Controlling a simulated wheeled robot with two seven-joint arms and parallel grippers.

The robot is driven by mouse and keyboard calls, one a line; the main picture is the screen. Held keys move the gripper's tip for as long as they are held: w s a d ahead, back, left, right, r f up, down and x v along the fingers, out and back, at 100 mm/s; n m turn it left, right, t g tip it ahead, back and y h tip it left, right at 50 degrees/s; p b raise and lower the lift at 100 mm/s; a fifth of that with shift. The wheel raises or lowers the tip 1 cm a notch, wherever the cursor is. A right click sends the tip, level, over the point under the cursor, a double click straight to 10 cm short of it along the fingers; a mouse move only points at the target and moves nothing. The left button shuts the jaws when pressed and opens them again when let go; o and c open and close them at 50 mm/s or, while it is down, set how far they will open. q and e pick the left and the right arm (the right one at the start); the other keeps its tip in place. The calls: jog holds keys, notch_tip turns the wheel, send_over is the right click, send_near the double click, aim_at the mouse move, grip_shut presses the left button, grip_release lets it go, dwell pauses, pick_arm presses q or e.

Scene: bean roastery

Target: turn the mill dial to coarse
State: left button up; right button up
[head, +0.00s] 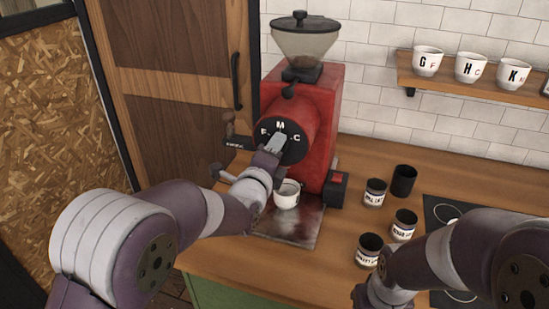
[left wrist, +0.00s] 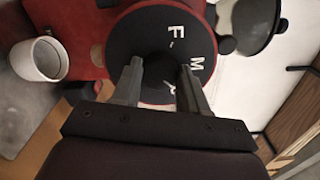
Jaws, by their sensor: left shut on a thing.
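The red mill (head: 327,125) stands on the counter with a clear hopper on top. Its round black dial (head: 297,150) faces me, with white letters F, M and C; M is at the top in the head view. In the left wrist view the dial (left wrist: 125,45) shows F and M, with another white mark partly hidden. My left gripper (head: 275,146) is at the dial's middle, its two fingers (left wrist: 162,80) shut on either side of the dark knob. The knob is mostly hidden, and I cannot tell which letter it points to. My right gripper is outside the frame.
A white cup (head: 287,196) stands below the dial on a metal tray (head: 300,231). Several dark canisters (head: 404,181) stand to the right, near a black hob (head: 440,208). My right forearm crosses the lower right. Lettered cups (head: 428,61) sit on a wall shelf (head: 480,88).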

pick_arm(q)
jog(key=shift+m+b, duration=0.65)
jog(key=shift+m, duration=0.85)
jog(key=o, duration=1.1)
jog(key=shift+c, duration=0.2)
jog(key=b+v, duration=0.1)
jog(key=v, duration=1.1)
jog(key=shift+s+b, duration=0.3)
jog(key=shift+b, duration=0.1)
jog(key=shift+a+r, duration=0.1)
